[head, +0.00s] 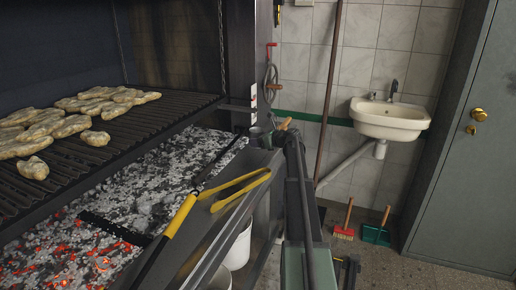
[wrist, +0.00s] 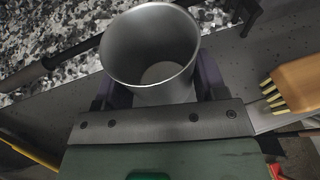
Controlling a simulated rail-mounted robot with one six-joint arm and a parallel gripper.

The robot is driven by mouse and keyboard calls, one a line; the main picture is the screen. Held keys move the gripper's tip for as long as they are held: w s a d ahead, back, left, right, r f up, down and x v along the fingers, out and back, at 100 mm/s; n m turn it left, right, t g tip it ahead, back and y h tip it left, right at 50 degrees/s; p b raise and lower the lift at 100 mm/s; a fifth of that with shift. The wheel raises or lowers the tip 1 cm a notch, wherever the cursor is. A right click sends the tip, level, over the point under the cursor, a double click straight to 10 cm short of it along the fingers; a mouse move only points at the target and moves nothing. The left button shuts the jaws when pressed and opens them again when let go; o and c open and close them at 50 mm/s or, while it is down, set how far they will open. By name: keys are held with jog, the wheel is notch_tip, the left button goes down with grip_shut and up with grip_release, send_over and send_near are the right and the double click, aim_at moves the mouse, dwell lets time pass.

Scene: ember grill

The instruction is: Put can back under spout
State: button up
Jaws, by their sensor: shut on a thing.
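The can (wrist: 150,45) is a plain grey metal cup with an open, empty top. In the wrist view it sits between the two dark fingers of my gripper (wrist: 156,88), which is shut on it. The can looks upright. In the head view the can (head: 261,136) shows small and dark at the far end of the front ledge, with my gripper (head: 277,140) just to its right. A grey bar (head: 237,108) juts from the grate's right front corner above and left of the can; I cannot tell whether it is the spout.
Yellow tongs (head: 238,188) and a yellow-handled rake (head: 180,214) lie along the front ledge. A wooden-handled brush (wrist: 297,85) is right of the can. Glowing coals (head: 75,262) lie under the grate (head: 100,148) with food. White buckets (head: 237,246) stand below.

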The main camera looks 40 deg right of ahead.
notch_tip(320, 180, down, 4)
jog(key=b, duration=0.4)
jog(key=shift+w, duration=0.1)
jog(key=shift+r, duration=0.25)
jog(key=shift+f, duration=0.2)
jog(key=o, duration=1)
jog(key=shift+r, duration=0.2)
jog(key=p+v, duration=0.4)
jog(key=v, duration=0.8)
jog(key=shift+a, duration=0.15)
